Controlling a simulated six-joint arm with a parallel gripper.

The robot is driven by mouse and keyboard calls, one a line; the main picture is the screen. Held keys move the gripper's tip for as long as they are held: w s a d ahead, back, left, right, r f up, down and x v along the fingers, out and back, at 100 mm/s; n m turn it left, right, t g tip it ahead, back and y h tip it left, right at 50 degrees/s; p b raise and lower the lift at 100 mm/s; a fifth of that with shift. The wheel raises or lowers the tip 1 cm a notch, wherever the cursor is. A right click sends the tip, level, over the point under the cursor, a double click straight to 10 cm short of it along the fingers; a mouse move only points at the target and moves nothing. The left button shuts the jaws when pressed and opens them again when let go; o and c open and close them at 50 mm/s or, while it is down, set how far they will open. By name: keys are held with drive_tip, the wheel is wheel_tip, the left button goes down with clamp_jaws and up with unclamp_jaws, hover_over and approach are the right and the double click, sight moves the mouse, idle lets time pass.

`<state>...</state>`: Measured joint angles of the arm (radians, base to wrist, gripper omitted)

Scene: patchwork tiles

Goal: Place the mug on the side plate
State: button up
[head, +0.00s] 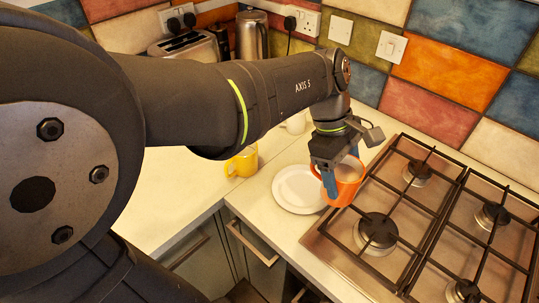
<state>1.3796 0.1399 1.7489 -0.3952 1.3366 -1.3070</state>
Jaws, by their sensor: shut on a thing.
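An orange mug (347,187) is held by my gripper (331,180), which is shut on it. The mug is in the air by the right side of the white side plate (293,190), near the hob's left edge in the picture. The plate lies on the pale worktop and its bare middle shows. The mug and finger overlap the plate's right rim in this view. The exact height of the mug above the surface cannot be told.
A yellow mug (242,162) stands left of the plate, and a white cup (295,123) stands behind it. The gas hob (400,210) with raised grates lies to the right. A toaster (186,47) and kettle (252,36) stand at the back.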

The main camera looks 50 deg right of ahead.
drive_tip(key=shift+s+a, duration=0.1)
drive_tip(key=shift+s, duration=0.05)
drive_tip(key=shift+w+f, duration=0.3)
drive_tip(key=shift+w+d+f, duration=0.5)
drive_tip(key=shift+w+f, duration=1.2)
drive_tip(key=shift+f, duration=0.05)
drive_tip(key=shift+w+d+f, duration=0.45)
drive_tip(key=shift+w+f, duration=1.25)
drive_tip(key=shift+w, duration=0.05)
drive_tip(key=shift+w+d+f, duration=0.5)
drive_tip(key=shift+w+f, duration=1.2)
drive_tip(key=shift+f, duration=0.05)
drive_tip(key=shift+f, duration=0.1)
drive_tip(key=o, duration=1.3)
